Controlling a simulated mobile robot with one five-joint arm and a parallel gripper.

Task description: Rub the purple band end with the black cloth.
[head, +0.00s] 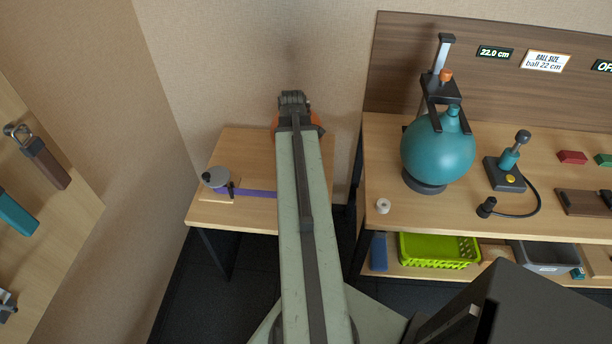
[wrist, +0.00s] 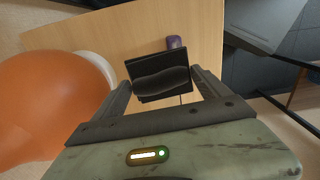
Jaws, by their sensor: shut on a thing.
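My gripper (wrist: 161,80) is shut on the black cloth (wrist: 160,88), which is held as a dark folded pad between the two fingers. A purple band end (wrist: 174,42) shows just beyond the cloth's far edge in the wrist view. I cannot tell whether the cloth touches it. In the head view the purple band (head: 258,193) runs right across the small wooden table (head: 243,150) from a grey-topped holder (head: 215,178). My arm hides its right end, the cloth and the fingers there.
An orange ball (wrist: 52,100) on a white ring lies close left of my gripper in the wrist view. In the head view, the bench at right holds a teal ball (head: 438,150) under a gauge and a hand pump (head: 510,160). A wall stands behind the small table.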

